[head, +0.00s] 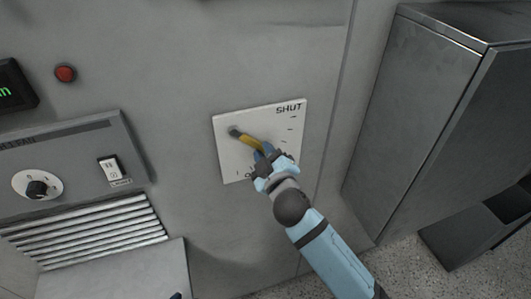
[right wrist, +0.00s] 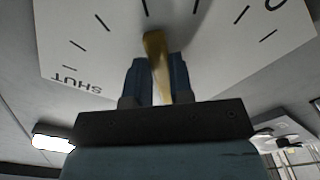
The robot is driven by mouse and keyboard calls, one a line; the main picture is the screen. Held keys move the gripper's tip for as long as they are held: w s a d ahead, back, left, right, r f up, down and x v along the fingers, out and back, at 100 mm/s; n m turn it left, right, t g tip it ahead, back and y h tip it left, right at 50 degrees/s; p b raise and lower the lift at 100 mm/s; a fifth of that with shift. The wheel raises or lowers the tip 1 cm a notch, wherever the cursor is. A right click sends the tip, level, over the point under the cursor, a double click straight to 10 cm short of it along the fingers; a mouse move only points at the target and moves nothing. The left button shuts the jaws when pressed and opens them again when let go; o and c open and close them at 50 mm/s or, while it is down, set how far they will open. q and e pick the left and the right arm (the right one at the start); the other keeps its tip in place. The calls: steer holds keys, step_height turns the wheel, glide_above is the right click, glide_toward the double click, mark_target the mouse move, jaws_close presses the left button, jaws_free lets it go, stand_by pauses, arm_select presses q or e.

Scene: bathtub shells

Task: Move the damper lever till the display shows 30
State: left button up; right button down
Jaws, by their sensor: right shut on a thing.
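The damper lever (head: 248,139) has a yellow handle on a dark pivot, on a white plate (head: 228,165) fixed to the grey wall. The plate reads SHUT at its upper right, with tick marks and a partly hidden word starting with O at the bottom. The lever points right and slightly down, between the two. My right gripper (head: 265,156) is shut on the lever's outer end. In the right wrist view the yellow lever (right wrist: 155,50) stands between the two blue fingers (right wrist: 158,80). The display (head: 12,88) is cut off at the left edge; only a green "m" shows, no number.
A red button (head: 65,72) sits beside the display. A fan panel (head: 75,150) with a knob (head: 37,188) and a rocker switch (head: 110,169) is at left, above a slatted vent (head: 90,228). A grey cabinet (head: 410,110) stands at right. A small dark blue tip shows at the bottom edge.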

arm_select(q)
steer(key=shift+d+f+b, duration=0.15)
steer(key=shift+f+b, duration=0.55)
steer(key=shift+b, duration=0.05)
steer(key=shift+d, duration=0.1)
arm_select(e)
steer(key=shift+s+a+f+m, duration=0.15)
steer(key=shift+a+f+m, duration=0.35)
steer(key=shift+m, duration=0.3)
arm_select(q)
steer(key=shift+r, duration=0.1)
arm_select(e)
steer(key=c, duration=1)
jaws_free()
arm_select(q)
steer(key=shift+s, duration=0.1)
arm_select(e)
steer(key=shift+d, duration=0.15)
